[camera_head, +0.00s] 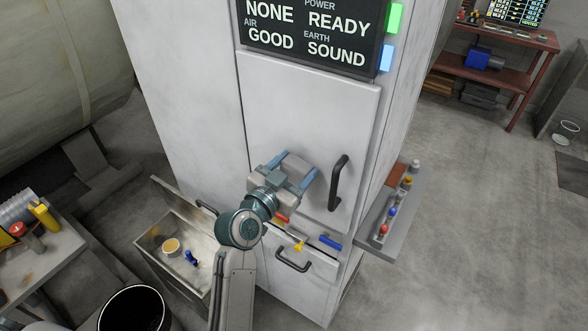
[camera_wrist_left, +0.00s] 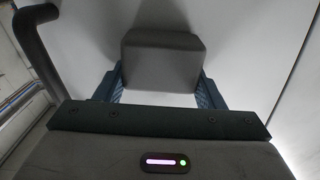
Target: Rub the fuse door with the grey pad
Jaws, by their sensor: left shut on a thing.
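The fuse door (camera_head: 310,100) is a flat pale grey panel with a black bar handle (camera_head: 338,182) near its right edge. My left gripper (camera_head: 297,163) is in front of the door's lower part, left of the handle, its fingers pointing at the panel. It is shut on the grey pad, a grey block that shows clearly between the fingers in the left wrist view (camera_wrist_left: 160,60). The pad is at or very near the door face; I cannot tell whether it touches. The handle also shows at the left of the wrist view (camera_wrist_left: 38,50). My right gripper is out of view.
Below the door is a drawer with a black handle (camera_head: 292,262). A side shelf (camera_head: 372,232) with coloured knobs juts out at right. An open metal bin (camera_head: 150,262) stands at lower left. A display board (camera_head: 310,38) is above the door.

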